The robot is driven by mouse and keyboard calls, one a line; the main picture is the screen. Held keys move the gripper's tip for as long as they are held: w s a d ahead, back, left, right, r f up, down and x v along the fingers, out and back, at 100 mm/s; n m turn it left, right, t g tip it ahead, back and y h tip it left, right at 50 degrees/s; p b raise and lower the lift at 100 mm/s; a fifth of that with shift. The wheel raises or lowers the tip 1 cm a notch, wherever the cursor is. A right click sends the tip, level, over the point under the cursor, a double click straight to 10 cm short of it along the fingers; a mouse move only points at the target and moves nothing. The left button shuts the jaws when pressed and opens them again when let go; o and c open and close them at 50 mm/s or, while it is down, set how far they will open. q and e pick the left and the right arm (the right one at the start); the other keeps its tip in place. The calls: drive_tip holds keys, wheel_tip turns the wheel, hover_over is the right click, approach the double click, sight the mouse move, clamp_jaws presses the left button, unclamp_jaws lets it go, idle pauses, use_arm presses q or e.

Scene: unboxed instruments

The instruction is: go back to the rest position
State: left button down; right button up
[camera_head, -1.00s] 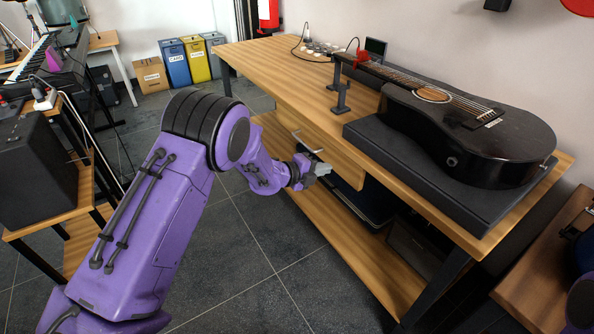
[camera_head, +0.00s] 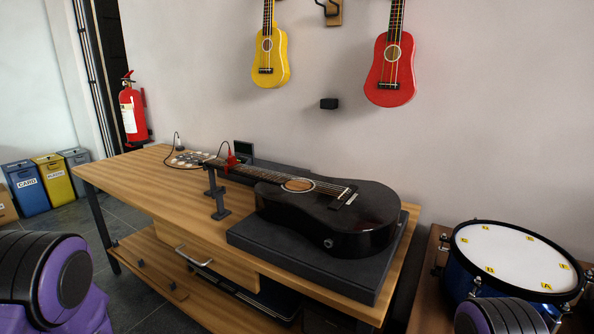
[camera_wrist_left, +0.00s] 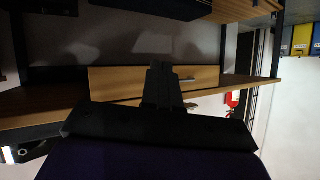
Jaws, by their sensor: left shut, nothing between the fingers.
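My left gripper (camera_wrist_left: 160,70) shows in the left wrist view as a dark shape with its fingers together and nothing between them. Behind it is the wooden drawer front (camera_wrist_left: 120,80) of the workbench, and the gripper is apart from it as far as I can tell. In the head view, only a purple and black part of my left arm shows at the lower left, and the left gripper is out of frame. A small part of my right arm shows at the bottom right. My right gripper is not in view.
The wooden workbench (camera_head: 140,190) carries a black guitar (camera_head: 345,222) on a dark pad (camera_head: 300,262), with a neck support (camera_head: 216,195). A drum (camera_head: 510,255) stands at right. Yellow (camera_head: 268,58) and red (camera_head: 390,70) ukuleles hang on the wall. Floor shows between the left arm and bench.

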use_arm(q)
drive_tip(key=s+f+n+g+y+p, duration=0.1)
drive_tip(key=s+f+n+g+p, duration=0.2)
drive_tip(key=s, duration=1.2)
drive_tip(key=s+d+f+n+g+y+p, duration=0.1)
drive_tip(key=s+n+g, duration=0.5)
drive_tip(key=s, duration=0.9)
wheel_tip(320, 180, down, 4)
drive_tip(key=shift+s+d+r+y+p, duration=0.2)
drive_tip(key=shift+s+y+p, duration=0.2)
drive_tip(key=shift+y+p, duration=0.6)
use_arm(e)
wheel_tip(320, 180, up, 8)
